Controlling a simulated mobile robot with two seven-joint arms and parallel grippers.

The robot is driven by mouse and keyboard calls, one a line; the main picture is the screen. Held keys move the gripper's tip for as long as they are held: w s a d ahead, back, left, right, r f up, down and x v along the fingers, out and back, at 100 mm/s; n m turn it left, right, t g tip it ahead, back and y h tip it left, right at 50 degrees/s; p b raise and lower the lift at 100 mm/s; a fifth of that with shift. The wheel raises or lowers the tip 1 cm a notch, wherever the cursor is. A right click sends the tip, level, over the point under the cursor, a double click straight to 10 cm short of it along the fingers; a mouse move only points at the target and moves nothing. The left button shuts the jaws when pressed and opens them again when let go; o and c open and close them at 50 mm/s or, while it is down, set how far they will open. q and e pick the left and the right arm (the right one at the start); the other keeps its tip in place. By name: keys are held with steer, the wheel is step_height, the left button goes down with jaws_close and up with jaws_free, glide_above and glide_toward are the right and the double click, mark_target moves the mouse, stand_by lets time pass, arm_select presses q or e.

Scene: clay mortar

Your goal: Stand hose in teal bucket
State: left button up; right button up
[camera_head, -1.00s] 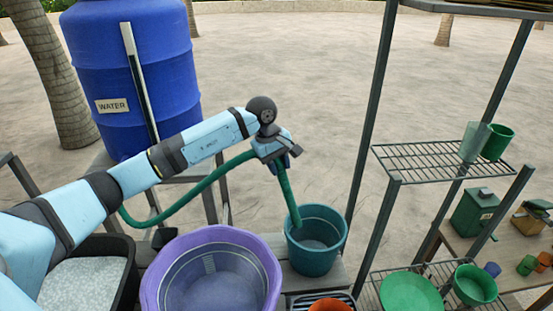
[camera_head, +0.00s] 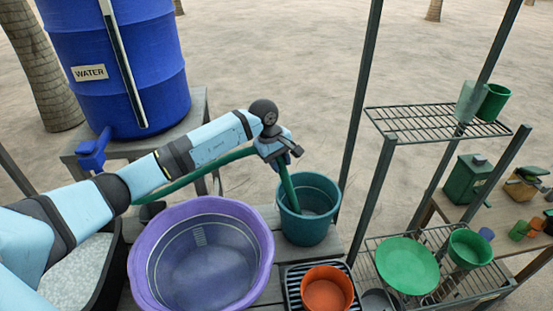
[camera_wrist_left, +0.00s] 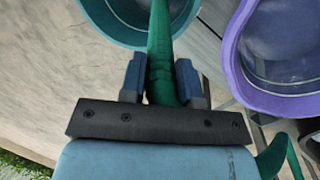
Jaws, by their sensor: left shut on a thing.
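My left gripper (camera_head: 282,159) is shut on the green hose (camera_head: 289,189), just above and behind the teal bucket (camera_head: 308,227). The hose hangs from the fingers, and its end goes down inside the bucket's rim. The rest of the hose runs back behind my left arm toward the blue water barrel. In the left wrist view the hose (camera_wrist_left: 161,55) passes between the two blue fingers (camera_wrist_left: 161,80) and reaches over the teal bucket (camera_wrist_left: 113,31). Whether its tip touches the bucket's floor cannot be told. My right gripper is not in view.
A purple tub (camera_head: 205,262) stands left of the bucket. An orange pot (camera_head: 327,291) sits on a black rack in front of it. A blue water barrel (camera_head: 118,62) stands at the back left. A metal shelf (camera_head: 437,124) with green containers is on the right.

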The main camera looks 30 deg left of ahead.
mark_target(284, 174)
arm_select(q)
steer(key=b+x, duration=0.3)
steer(key=x, duration=0.1)
steer(key=shift+f, duration=0.1)
steer(key=shift+w+d+f+b, duration=0.1)
steer(key=shift+d+f+b, duration=0.05)
steer(key=shift+f+b, duration=0.3)
steer(key=shift+f, duration=0.1)
steer(key=o, duration=1.7)
steer(key=shift+d+p+v, duration=0.1)
steer(key=shift+p+v, duration=1)
steer(key=shift+v, duration=1.65)
steer(key=shift+d+p+v, duration=0.15)
steer(key=shift+p+v, duration=0.9)
steer(key=shift+v, duration=1.7)
steer(key=shift+w, duration=0.2)
